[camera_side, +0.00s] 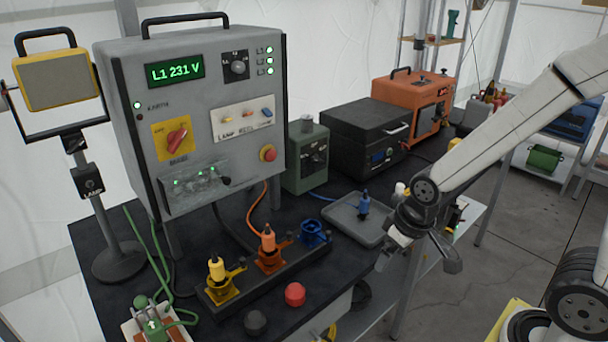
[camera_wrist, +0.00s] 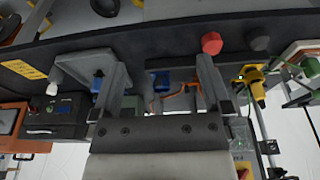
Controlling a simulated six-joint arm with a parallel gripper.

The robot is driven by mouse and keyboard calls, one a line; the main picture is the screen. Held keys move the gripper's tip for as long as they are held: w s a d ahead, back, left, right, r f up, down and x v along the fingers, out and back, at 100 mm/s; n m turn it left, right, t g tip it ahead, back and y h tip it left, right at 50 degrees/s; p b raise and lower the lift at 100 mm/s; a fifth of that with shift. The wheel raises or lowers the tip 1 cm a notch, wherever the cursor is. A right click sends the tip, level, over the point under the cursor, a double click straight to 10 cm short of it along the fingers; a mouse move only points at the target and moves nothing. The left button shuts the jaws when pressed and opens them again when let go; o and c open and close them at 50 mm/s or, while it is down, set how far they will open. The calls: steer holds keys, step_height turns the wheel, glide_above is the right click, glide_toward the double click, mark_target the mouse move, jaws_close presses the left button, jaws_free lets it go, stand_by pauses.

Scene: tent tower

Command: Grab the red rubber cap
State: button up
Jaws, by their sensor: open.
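The red rubber cap (camera_side: 295,294) sits on the dark bench top near its front edge, in front of the socket strip. It also shows in the wrist view (camera_wrist: 211,43), beyond the tip of the right-hand finger. My gripper (camera_side: 422,248) is open and empty, up and to the right of the cap in the side view, beside the grey tray. In the wrist view the two fingers (camera_wrist: 163,64) stand wide apart with nothing between them. The gripper is clear of the cap.
A black cap (camera_side: 256,322) lies left of the red one. The socket strip (camera_side: 230,291) holds yellow and orange plugs and an empty-looking blue socket (camera_side: 315,233). The grey tray (camera_side: 345,217) holds a blue plug (camera_side: 364,203). The control panel (camera_side: 200,120) stands behind.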

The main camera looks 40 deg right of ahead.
mark_target(304, 289)
steer(key=w+f+n+t+y, duration=0.1)
steer(key=w+f+n+t, duration=0.1)
steer(key=w+f, duration=0.1)
steer(key=w+f+n+t+y, duration=0.1)
steer(key=w+f+n, duration=0.1)
steer(key=w, duration=0.4)
steer(key=w+f+n+t+y, duration=0.2)
steer(key=w+f+n, duration=0.1)
steer(key=w+f, duration=0.1)
steer(key=shift+w+a+f+t, duration=0.3)
steer(key=shift+w+a+f, duration=0.05)
steer(key=shift+a+f, duration=0.1)
steer(key=a+f+n+y, duration=0.1)
steer(key=a+y, duration=0.1)
steer(key=s+a+f+n+y, duration=0.1)
steer(key=f+y, duration=0.1)
steer(key=y, duration=0.1)
steer(key=shift+a+f+n+t, duration=0.25)
steer(key=shift+a+n+t, duration=0.05)
steer(key=shift+a, duration=0.1)
steer(key=shift+s+a+f+y, duration=0.2)
steer(key=shift+s+a+y, duration=0.25)
steer(key=shift+y, duration=0.35)
steer(key=shift+x, duration=1.3)
steer(key=shift+f, duration=0.1)
steer(key=shift+x, duration=2.6)
